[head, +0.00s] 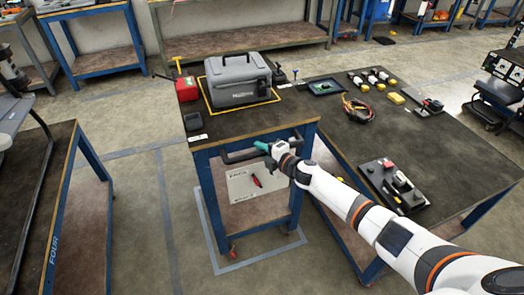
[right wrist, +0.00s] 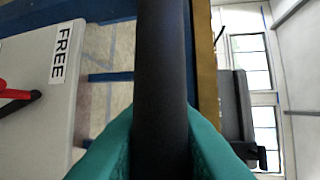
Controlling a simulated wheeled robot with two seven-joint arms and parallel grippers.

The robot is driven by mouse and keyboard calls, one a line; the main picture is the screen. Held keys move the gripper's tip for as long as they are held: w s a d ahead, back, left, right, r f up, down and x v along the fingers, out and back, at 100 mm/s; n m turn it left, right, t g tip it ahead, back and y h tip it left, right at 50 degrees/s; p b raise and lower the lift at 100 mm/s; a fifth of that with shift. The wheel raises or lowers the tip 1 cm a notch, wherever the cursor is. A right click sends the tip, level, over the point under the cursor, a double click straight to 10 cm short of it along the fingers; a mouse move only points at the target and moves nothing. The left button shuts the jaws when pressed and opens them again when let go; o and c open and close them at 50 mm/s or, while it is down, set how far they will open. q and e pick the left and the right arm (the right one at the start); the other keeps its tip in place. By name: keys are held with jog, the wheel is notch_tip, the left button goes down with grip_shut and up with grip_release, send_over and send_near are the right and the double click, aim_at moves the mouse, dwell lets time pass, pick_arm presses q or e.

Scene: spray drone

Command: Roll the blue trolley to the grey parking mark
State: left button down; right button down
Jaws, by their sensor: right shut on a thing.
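The blue trolley (head: 210,190) has a dark top, blue legs and red wheels. It stands beside the long workbench, and a grey case (head: 236,82) sits on its top. A black handle bar (head: 238,155) runs along its near side. My right gripper (head: 268,149), with teal fingers, is shut on this bar. In the right wrist view the dark bar (right wrist: 160,70) passes between the teal fingers. The grey parking mark (head: 262,259) is an outline on the floor around the trolley's near wheels. Its far part is hidden by the trolley. My left gripper is not in view.
The workbench (head: 455,150) stands close on the right, bearing bottles, cables and parts. Another bench (head: 30,165) is at the left, with open floor (head: 140,205) between. A light board labelled FREE (right wrist: 50,110) hangs below the handle. More benches line the back.

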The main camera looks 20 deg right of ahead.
dwell(0.3)
jog(key=c, duration=1.3)
grip_release()
jog(key=v, duration=1.2)
